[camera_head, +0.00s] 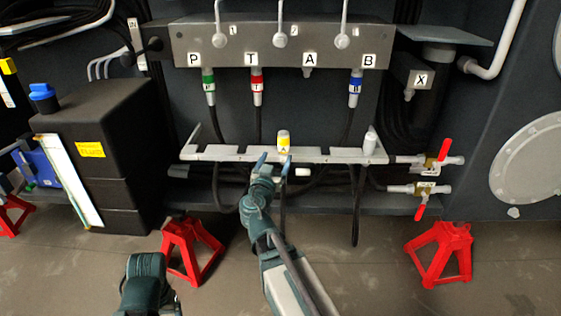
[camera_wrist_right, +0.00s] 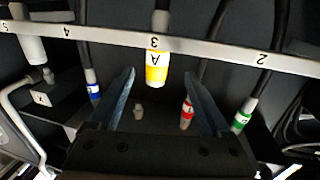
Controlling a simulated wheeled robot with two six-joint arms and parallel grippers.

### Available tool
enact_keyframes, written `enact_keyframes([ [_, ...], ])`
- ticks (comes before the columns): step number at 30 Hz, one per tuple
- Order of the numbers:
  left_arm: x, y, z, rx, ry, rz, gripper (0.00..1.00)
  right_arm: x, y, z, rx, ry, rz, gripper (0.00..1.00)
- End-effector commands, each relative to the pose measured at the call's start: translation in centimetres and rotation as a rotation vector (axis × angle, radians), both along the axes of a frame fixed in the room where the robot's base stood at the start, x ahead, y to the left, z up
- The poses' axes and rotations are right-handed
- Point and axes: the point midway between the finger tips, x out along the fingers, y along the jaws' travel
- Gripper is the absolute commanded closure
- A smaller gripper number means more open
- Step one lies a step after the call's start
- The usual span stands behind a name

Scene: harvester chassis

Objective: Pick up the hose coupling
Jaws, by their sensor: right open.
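The hose coupling (camera_head: 283,141), yellow and white with an "A" label, sits upright in the grey holder rail (camera_head: 225,153) under the manifold. In the right wrist view the coupling (camera_wrist_right: 157,69) shows near the middle, at the slot marked 3. My right gripper (camera_head: 274,162) is open, just in front of and below the rail. In the wrist view its two blue fingers stand on either side of the coupling, with nothing gripped. I cannot tell the exact gap in depth. My left gripper is out of view; only an arm part shows at the lower left.
Green (camera_head: 208,86), red (camera_head: 256,86) and blue (camera_head: 355,88) couplings hang from ports P, T and B of the manifold (camera_head: 280,45). A pale coupling (camera_head: 370,142) stands at the rail's right end. Red jack stands (camera_head: 190,250) and red-handled valves (camera_head: 440,155) are nearby.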

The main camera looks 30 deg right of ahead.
Motion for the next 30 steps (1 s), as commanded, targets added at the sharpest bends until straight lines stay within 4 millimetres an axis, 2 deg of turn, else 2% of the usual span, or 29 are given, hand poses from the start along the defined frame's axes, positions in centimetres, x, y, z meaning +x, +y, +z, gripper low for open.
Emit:
enact_keyframes([
  [1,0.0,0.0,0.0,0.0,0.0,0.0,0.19,1.2,-0.9,0.0,0.0,0.0,-0.003,0.19],
  [3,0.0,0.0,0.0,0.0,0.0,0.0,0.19,2.2,-1.9,0.0,0.001,0.001,-0.003,0.19],
  [9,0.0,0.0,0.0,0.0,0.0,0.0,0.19,4.3,-3.9,-0.1,0.001,0.001,-0.002,0.19],
  [22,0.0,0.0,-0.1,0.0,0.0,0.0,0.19,5.3,-5.0,-0.2,0.001,0.001,-0.001,0.19],
  [30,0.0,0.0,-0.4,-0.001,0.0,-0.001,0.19,7.9,-7.6,-0.4,0.001,0.001,-0.002,0.19],
])
